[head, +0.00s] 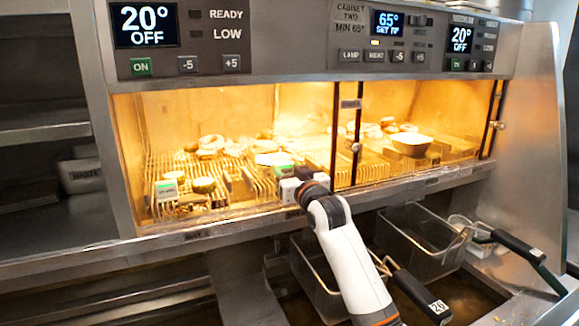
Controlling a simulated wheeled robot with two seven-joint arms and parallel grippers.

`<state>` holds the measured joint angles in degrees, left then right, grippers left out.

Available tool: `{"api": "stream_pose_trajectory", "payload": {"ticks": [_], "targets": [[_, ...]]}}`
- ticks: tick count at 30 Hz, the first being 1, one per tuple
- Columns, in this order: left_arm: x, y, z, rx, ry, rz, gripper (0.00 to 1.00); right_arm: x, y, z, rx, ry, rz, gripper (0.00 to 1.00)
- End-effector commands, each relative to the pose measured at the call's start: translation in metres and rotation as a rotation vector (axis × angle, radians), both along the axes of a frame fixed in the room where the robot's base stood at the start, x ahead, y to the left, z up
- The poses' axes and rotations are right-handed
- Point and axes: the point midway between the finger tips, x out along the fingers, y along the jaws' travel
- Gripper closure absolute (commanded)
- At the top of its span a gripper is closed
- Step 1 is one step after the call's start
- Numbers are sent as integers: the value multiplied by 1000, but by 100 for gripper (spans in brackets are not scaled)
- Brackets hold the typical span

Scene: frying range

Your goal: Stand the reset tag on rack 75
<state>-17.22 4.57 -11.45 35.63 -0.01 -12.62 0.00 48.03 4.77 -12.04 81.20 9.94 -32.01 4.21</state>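Another white tag with a green band (166,190) stands at the left front of the wire racks (225,185). No rack number 75 is readable. My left gripper is out of view.
Ring-shaped and round food pieces (210,145) lie on the racks. Fryer baskets (425,240) with black handles (422,298) hang below, close to my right arm. The cabinet's front ledge (225,231) is clear.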

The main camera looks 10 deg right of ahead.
Motion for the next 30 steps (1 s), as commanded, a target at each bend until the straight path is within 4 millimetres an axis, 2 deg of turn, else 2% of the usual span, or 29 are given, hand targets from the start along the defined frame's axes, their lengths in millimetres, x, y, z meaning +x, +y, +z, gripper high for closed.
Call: {"api": "stream_pose_trajectory", "payload": {"ticks": [1,3,11,16,20,30], "targets": [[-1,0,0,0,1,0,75,0,0,4,2,-8,0,46],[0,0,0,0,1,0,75,-1,0,6,2,-12,0,36],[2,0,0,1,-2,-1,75,-1,-1,9,3,-18,0,36],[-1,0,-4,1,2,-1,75,-9,-3,7,3,-19,-1,36],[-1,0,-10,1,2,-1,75,-26,-6,4,2,-22,-1,36],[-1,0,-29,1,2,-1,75,-88,-18,-2,3,-24,0,36]]}}
